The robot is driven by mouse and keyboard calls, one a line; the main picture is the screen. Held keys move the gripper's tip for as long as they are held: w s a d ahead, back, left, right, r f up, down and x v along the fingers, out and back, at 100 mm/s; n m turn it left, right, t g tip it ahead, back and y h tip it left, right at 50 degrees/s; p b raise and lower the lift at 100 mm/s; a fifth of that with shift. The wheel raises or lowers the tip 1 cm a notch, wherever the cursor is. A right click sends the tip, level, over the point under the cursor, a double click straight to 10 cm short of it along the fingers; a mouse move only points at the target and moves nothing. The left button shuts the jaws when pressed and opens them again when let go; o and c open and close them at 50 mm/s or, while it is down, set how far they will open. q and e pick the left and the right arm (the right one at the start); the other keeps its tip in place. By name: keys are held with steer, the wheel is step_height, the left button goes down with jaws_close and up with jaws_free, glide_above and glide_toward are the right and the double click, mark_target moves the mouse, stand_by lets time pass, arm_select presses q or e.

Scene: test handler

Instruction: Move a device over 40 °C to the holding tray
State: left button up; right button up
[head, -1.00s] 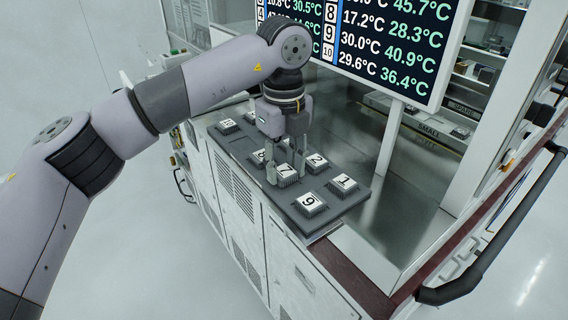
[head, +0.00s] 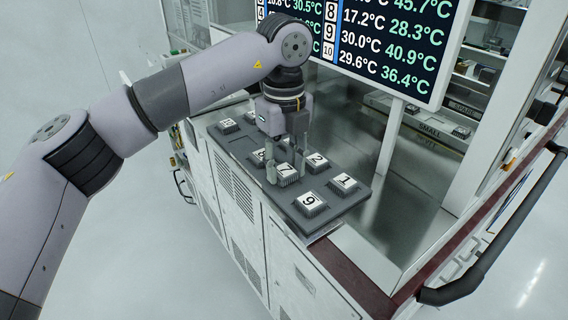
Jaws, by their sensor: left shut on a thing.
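My left gripper (head: 287,172) reaches down over the dark tray (head: 335,210) of numbered devices. Its fingers are shut on device 7 (head: 288,171), which sits among the other devices. Device 9 (head: 309,202), device 1 (head: 343,184), device 2 (head: 316,160) and device 10 (head: 227,125) lie on the tray with white number labels up. Part of another device (head: 258,156) shows behind the gripper. The screen (head: 385,45) shows 28.3°C beside 8, 40.9°C beside 9 and 36.4°C beside 10. A 45.7°C reading stands in the row above 8, its label cut off. My right gripper is not in view.
The screen's post (head: 390,140) rises behind the tray. A metal work surface (head: 420,170) lies to the right, with labelled slots at the back. A black handrail (head: 500,240) runs along the right. The holding tray cannot be made out.

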arm_select(q)
steer(key=shift+f+b, duration=0.6)
stand_by(0.7)
stand_by(0.5)
steer(key=o, duration=0.9)
steer(key=shift+o, duration=0.2)
steer(key=shift+r+p, duration=0.5)
steer(key=shift+r, duration=0.55)
